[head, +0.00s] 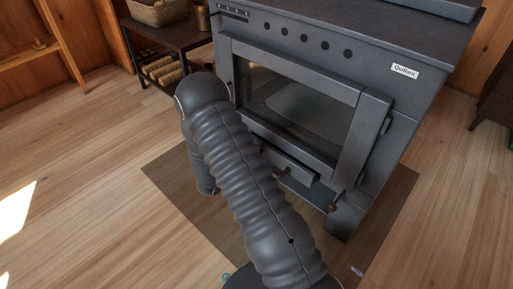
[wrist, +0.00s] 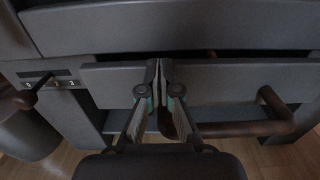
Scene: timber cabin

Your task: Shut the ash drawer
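The ash drawer (head: 298,170) is a dark grey front low on the stove, below the glass door, and it stands out a little from the stove body. In the wrist view its front (wrist: 235,80) spans the middle, with a dark gap above it. A brown bar handle (wrist: 280,112) sticks out from it at the right. My gripper (wrist: 160,66) has its two fingertips together, with nothing seen between them. The tips are at the drawer front, left of the handle's right end; I cannot tell whether they touch. In the head view my arm hides the gripper.
The grey stove (head: 310,55) stands on a dark floor mat (head: 385,205). A low shelf (head: 168,38) with a basket (head: 157,10) and firewood is at the back left. A dark cabinet (head: 497,100) stands at the right edge. The wooden floor (head: 80,170) at left is clear.

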